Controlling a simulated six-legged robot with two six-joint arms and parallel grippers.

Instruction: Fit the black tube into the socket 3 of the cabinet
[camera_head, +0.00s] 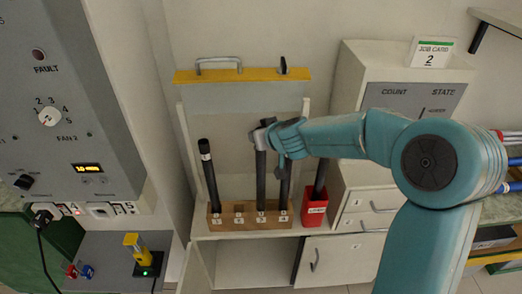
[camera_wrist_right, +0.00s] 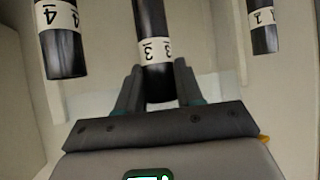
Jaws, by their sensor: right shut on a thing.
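A wooden block (camera_head: 224,219) with sockets marked 1 to 4 stands on a white cabinet (camera_head: 239,234). A black tube (camera_head: 261,180) stands upright at socket 3; in the right wrist view this tube (camera_wrist_right: 152,22) has a white band marked 3. My right gripper (camera_head: 263,137) is shut on it near its top, and its two fingers (camera_wrist_right: 157,90) flank the tube just below the band. I cannot tell whether its lower end is fully seated. Other black tubes stand in socket 1 (camera_head: 209,180), leaning slightly, and socket 4 (camera_head: 285,182). Socket 2 is empty. My left gripper is out of view.
A red holder (camera_head: 313,217) with a black tube (camera_head: 321,178) stands right of the block. A yellow bar (camera_head: 240,75) with a handle crosses behind. A grey control panel (camera_head: 62,100) stands at the left, drawers (camera_head: 370,208) at the right.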

